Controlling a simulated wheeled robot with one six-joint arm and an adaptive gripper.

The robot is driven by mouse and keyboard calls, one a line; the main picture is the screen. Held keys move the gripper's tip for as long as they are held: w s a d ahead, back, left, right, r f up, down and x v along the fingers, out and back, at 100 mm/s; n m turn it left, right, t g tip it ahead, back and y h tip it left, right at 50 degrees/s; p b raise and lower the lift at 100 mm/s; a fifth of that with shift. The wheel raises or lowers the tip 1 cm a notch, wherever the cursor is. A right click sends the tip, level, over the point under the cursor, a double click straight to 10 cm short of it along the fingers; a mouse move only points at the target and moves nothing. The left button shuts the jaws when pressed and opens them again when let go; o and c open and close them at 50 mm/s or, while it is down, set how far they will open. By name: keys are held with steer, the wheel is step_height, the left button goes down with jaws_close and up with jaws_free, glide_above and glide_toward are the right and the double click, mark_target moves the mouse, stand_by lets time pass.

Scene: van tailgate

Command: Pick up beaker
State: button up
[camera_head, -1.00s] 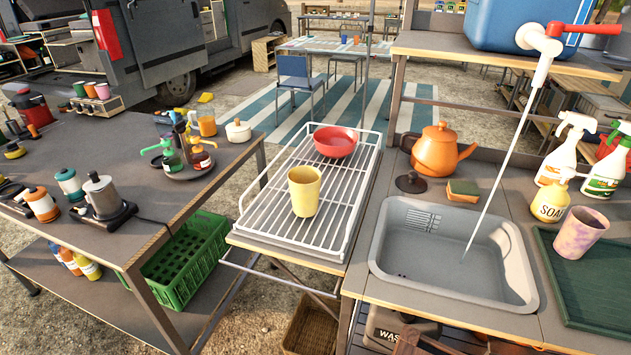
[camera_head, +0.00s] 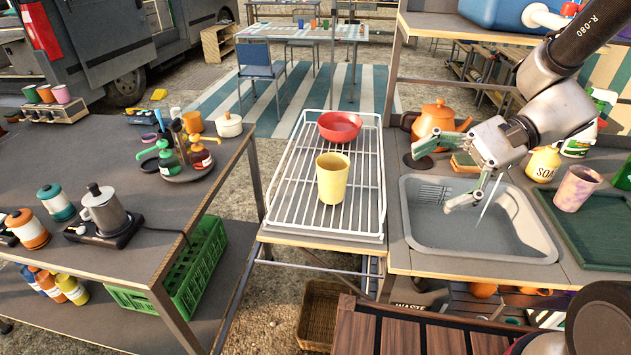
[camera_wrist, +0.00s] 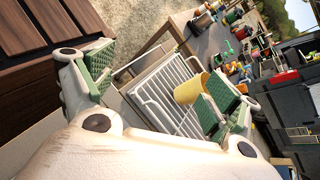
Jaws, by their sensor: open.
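A yellow beaker (camera_head: 332,180) stands upright on the white wire drying rack (camera_head: 290,216), in front of a red bowl (camera_head: 340,126). My gripper (camera_head: 441,172) is open and empty, over the left part of the sink, right of the beaker and apart from it. In the wrist view the yellow beaker (camera_wrist: 188,90) shows near my right-hand finger, beyond the open gripper (camera_wrist: 155,88), and that finger partly hides it. A pink mottled cup (camera_head: 577,188) stands right of the sink, by the green tray.
The grey sink (camera_head: 470,240) has a raised rim. An orange kettle (camera_head: 434,119), sponge, soap bottle (camera_head: 543,163) and spray bottles crowd behind it. A shelf post (camera_head: 394,75) rises behind the rack. The left table holds a moka pot (camera_head: 104,210) and bottles.

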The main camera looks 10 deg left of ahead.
steer(key=a, duration=0.2)
steer(key=m+t+y, duration=0.3)
steer(key=m+y, duration=0.3)
steer(key=m, duration=0.2)
glide_toward(333, 162)
steer(key=s+a, duration=0.1)
steer(key=s, duration=0.1)
steer(key=s+a+r, duration=0.1)
steer(key=shift+s+r, duration=0.2)
steer(key=shift+s, duration=0.15)
steer(key=shift+m, duration=0.3)
steer(key=a, duration=0.7)
steer(key=shift+s+a+r, duration=0.15)
steer(key=shift+s+a, duration=0.05)
steer(key=shift+a, duration=0.05)
steer(key=shift+c, duration=0.3)
steer(key=c, duration=1)
